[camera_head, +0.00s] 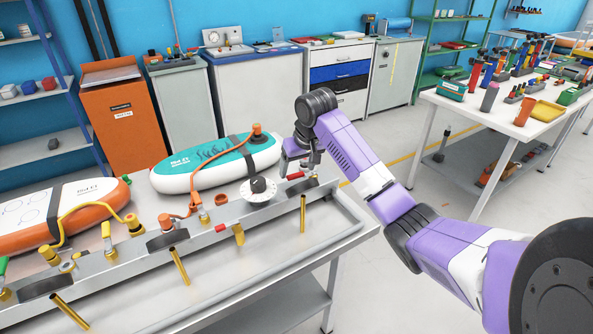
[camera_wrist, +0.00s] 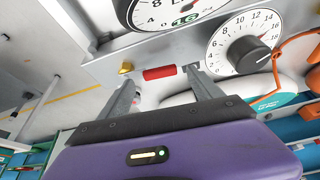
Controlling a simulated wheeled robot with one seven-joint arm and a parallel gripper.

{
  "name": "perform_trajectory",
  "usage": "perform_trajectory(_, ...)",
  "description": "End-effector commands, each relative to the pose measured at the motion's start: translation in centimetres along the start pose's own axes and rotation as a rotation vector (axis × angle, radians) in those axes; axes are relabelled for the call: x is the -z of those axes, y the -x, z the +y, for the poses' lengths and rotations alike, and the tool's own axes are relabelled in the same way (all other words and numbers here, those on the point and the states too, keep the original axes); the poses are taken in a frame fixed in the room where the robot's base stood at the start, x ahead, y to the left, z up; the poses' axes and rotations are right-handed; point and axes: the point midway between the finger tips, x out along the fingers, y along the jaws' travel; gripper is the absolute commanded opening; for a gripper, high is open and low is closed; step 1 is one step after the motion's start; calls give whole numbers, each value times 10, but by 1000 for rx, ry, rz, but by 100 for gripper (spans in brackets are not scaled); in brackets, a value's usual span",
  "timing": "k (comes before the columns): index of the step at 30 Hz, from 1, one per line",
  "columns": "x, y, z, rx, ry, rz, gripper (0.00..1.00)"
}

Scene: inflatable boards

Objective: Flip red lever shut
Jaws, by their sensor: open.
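The red lever (camera_wrist: 159,72) shows in the wrist view as a short red bar on the grey metal rail, beside a brass fitting (camera_wrist: 126,68). My gripper (camera_wrist: 161,80) is open, its two fingers on either side of the red lever; I cannot tell whether they touch it. In the head view my gripper (camera_head: 297,158) is over the right end of the rail (camera_head: 262,212), and a red lever (camera_head: 295,176) shows just below it. A second red lever (camera_head: 220,228) is further left on the rail.
A dial with a black knob (camera_wrist: 249,55) is close to the right finger, and a gauge (camera_wrist: 175,10) is above. A teal and white inflatable board (camera_head: 217,160) lies behind the rail, with an orange hose (camera_head: 193,190) near it. Brass pipes (camera_head: 303,213) stick out in front.

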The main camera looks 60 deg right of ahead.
Motion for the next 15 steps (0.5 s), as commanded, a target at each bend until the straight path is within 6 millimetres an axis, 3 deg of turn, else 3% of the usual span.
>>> perform_trajectory(6,0,-18,0,0,1,0,75)
perform_trajectory(15,0,-20,0,0,1,1,73)
